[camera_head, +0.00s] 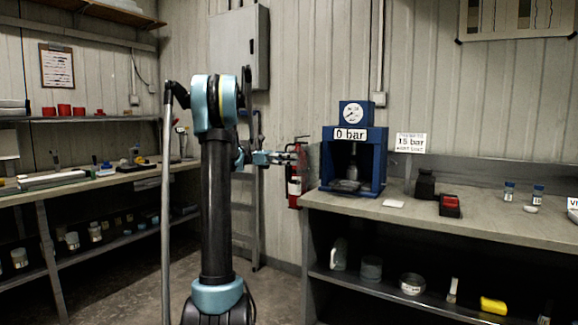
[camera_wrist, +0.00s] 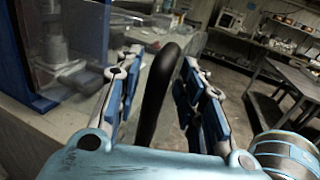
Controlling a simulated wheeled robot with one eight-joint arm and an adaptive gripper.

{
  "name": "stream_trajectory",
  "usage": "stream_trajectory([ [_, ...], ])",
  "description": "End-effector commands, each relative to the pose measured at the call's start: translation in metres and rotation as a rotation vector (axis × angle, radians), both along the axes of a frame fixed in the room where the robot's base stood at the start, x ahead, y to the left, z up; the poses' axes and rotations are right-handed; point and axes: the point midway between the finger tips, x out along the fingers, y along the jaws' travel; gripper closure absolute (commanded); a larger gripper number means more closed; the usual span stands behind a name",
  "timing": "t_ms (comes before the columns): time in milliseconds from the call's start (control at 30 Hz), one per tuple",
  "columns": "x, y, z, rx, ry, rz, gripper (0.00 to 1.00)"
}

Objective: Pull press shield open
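The blue press (camera_head: 352,152) stands on the left end of the right bench, with a "0 bar" label and a gauge on top. Its clear shield (camera_wrist: 82,35) shows in the wrist view as a see-through panel at upper left; how far it is swung is hard to tell. A black bar-like handle (camera_wrist: 156,95) stands upright between my fingers. My gripper (camera_wrist: 162,62) is open around it, with narrow gaps showing on both sides. In the head view my gripper (camera_head: 296,156) is just left of the press; the handle is too small to make out there.
A sign reading 15 bar (camera_head: 411,143) stands right of the press. A black-and-red box (camera_head: 450,205) and small jars (camera_head: 509,190) are on the bench.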

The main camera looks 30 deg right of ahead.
Motion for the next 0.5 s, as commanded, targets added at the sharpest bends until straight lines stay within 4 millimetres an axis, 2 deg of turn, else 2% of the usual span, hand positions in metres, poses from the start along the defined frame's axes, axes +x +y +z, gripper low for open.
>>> stream_trajectory([
  [300,0.003,0.001,0.055,0.001,0.001,0.001,0.64],
  [500,0.004,0.002,0.076,0.001,0.001,0.001,0.64],
])
